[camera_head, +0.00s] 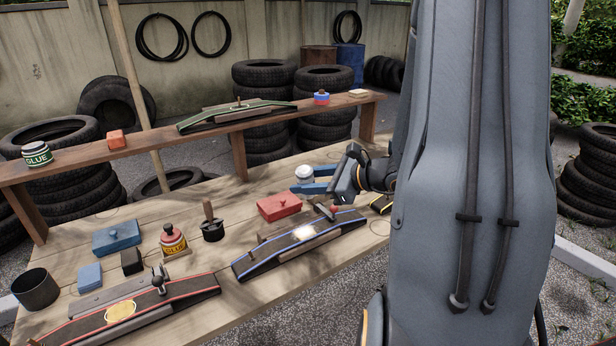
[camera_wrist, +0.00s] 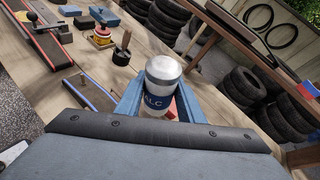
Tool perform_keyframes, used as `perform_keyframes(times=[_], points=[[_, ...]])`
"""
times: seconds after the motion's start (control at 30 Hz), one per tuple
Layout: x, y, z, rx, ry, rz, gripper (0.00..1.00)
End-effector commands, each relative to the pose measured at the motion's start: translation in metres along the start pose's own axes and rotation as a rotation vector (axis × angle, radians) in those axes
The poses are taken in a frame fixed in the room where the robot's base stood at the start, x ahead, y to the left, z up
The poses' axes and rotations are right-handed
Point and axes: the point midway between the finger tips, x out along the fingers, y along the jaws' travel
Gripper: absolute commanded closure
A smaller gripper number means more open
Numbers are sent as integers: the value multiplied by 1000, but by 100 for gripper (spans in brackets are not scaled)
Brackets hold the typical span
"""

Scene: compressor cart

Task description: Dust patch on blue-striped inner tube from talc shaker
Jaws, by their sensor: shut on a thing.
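My gripper (camera_head: 304,187) is shut on the white talc shaker (camera_head: 304,172), which has a pale cap and a blue band. In the wrist view the shaker (camera_wrist: 160,85) stands between my blue fingers, its label partly readable as talc. It looks near upright; whether its base touches the bench is hidden. The blue-striped inner tube (camera_head: 264,256) lies on a stand at the bench front, below and apart from the shaker. A whitish patch (camera_head: 304,233) shows on its top. In the wrist view only part of this tube (camera_wrist: 98,97) shows.
A red box (camera_head: 279,206) sits between shaker and tube. A raised shelf (camera_head: 196,144) runs behind.

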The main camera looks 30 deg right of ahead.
Motion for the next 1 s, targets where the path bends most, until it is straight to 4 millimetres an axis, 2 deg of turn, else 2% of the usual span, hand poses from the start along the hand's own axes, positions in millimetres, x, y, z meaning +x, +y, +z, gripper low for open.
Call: perform_keyframes(times=[0.6,1.0], points=[[-15,-2,35,197,0,82,90],[-18,-1,43,267,0,111,90]])
